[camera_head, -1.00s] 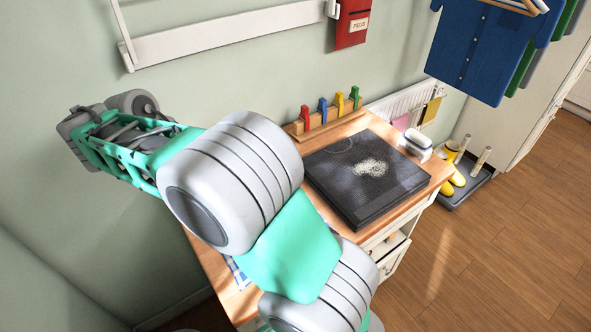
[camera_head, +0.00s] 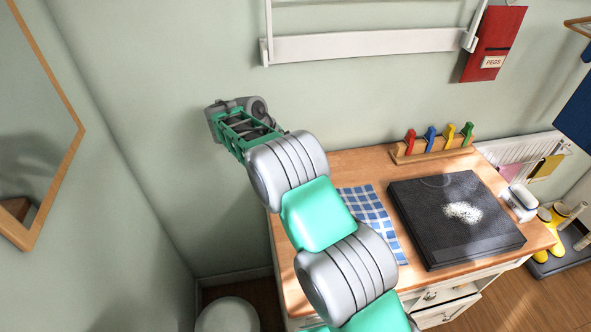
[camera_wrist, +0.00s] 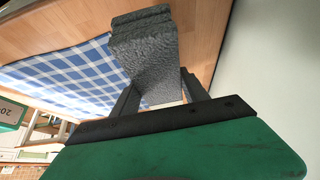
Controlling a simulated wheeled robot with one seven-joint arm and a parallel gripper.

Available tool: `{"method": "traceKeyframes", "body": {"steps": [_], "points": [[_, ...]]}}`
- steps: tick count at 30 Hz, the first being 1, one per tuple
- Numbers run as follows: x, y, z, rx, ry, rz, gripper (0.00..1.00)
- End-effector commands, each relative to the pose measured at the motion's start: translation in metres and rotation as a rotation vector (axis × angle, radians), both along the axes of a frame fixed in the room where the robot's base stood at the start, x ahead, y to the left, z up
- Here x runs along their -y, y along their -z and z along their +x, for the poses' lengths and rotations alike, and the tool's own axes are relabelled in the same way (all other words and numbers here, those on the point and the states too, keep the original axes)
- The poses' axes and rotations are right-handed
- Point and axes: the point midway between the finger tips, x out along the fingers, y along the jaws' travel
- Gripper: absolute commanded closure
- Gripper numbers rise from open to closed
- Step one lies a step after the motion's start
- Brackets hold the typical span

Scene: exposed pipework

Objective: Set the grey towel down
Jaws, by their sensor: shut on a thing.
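The grey towel (camera_wrist: 145,50) is a rough-textured, folded bundle in the wrist view. My gripper (camera_wrist: 160,93) is shut on it, with a dark finger on either side. The towel shows against the wooden worktop (camera_wrist: 205,30) and beside a blue-and-white checked cloth (camera_wrist: 75,75); I cannot tell whether it touches either. In the head view the checked cloth (camera_head: 368,208) lies on the worktop (camera_head: 290,245), left of a dark slab. The towel and my fingers do not show in the head view, where my arm crosses the worktop's left part.
The dark slab (camera_head: 430,238) with a white powdery patch covers much of the worktop's right. A rack of coloured pegs (camera_head: 432,150) stands at the back, and a white-and-grey brush-like item (camera_head: 520,202) at the right edge. A wall rail (camera_head: 365,43) hangs above. A round bin (camera_head: 228,316) stands at lower left.

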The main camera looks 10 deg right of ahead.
Motion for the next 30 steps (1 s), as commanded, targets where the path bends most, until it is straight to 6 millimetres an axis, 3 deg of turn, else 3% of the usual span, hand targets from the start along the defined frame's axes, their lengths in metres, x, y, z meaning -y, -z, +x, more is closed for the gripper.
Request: {"method": "traceKeyframes", "body": {"steps": [7,17,18,25,30], "points": [[-0.001,0.033,0.004,-0.001,0.000,0.000,0.98],[-0.001,0.040,0.004,0.000,-0.001,0.000,0.98],[-0.001,0.039,0.004,0.000,-0.001,0.000,0.46],[-0.001,0.039,0.004,0.000,-0.001,0.000,0.27],[-0.001,0.039,0.004,0.000,-0.001,0.000,0.26]]}}
